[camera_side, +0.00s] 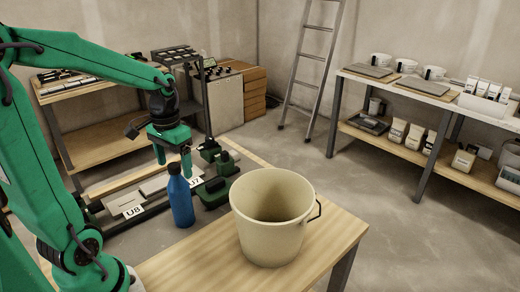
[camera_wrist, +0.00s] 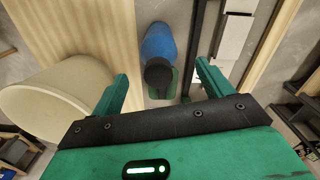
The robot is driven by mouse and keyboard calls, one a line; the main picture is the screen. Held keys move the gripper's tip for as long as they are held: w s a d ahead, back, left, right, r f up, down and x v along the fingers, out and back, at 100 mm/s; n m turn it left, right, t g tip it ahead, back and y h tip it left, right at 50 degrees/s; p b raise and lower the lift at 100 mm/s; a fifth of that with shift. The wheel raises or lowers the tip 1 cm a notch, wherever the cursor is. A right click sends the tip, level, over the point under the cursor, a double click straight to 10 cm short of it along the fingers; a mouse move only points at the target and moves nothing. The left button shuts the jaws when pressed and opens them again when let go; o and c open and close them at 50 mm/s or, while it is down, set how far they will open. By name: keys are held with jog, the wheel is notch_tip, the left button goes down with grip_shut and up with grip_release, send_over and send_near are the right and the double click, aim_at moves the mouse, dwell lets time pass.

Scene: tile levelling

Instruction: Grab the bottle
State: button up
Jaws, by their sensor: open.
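A blue bottle (camera_side: 180,200) with a dark cap stands upright beside the wooden table, just left of the beige bucket. My gripper (camera_side: 173,165) is above and close to the bottle in the side view, with its green fingers pointing down around the height of the cap. In the wrist view the bottle (camera_wrist: 159,50) shows beyond and between the two green fingers of my gripper (camera_wrist: 160,85), with its dark cap towards me. The fingers are apart with nothing held. Whether a finger touches the bottle I cannot tell.
A beige bucket (camera_side: 272,225) with a dark handle stands on the wooden table (camera_side: 325,240), close right of the bottle. Green-and-black equipment (camera_side: 215,188) and a labelled bar (camera_side: 128,207) lie behind and left. A shelf (camera_side: 420,165) and ladder (camera_side: 310,70) stand farther back.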

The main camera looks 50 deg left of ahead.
aim_at(177, 178)
jog(key=shift+d+f, duration=0.1)
jog(key=shift+f, duration=2.5)
grip_shut()
jog(key=shift+r, duration=0.1)
jog(key=shift+r, duration=4.95)
